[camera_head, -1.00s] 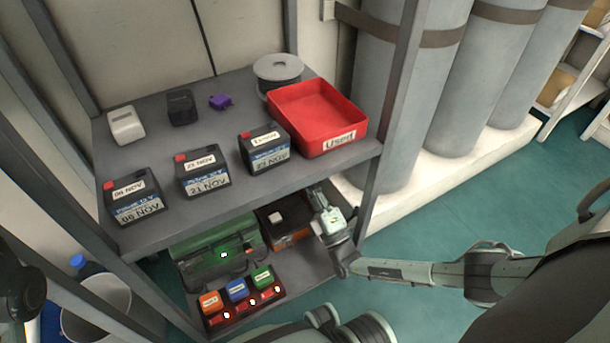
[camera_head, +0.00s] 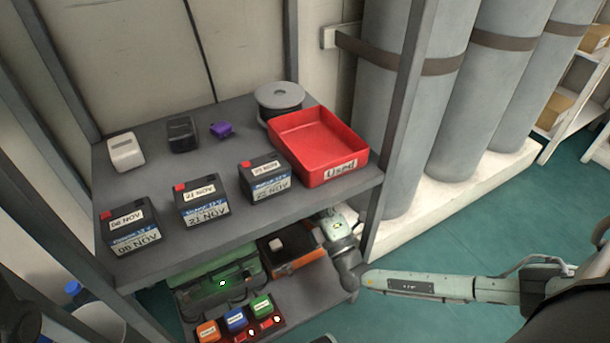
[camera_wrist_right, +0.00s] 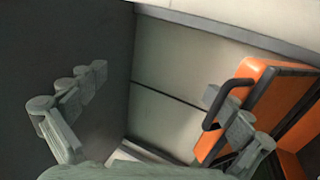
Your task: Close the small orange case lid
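The small orange case (camera_head: 305,262) sits on the lower shelf, right of a green case. Its dark top side, with a small white item (camera_head: 277,245), shows beneath the upper shelf's edge. The upper shelf hides its back, so I cannot see the lid's full position in the head view. In the right wrist view the orange case (camera_wrist_right: 255,78) with a black handle stands at the right. My right gripper (camera_wrist_right: 156,84) is open and empty, its right finger overlapping the case in the picture; contact cannot be told. In the head view the upper shelf hides its fingers. My left gripper is not in view.
The upper shelf (camera_head: 230,226) overhangs close above, with a post (camera_head: 385,170) beside my right arm. The green case (camera_head: 205,285) and a tray with orange, blue and green blocks (camera_head: 236,318) are left and in front. A red bin (camera_head: 320,140) stands above.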

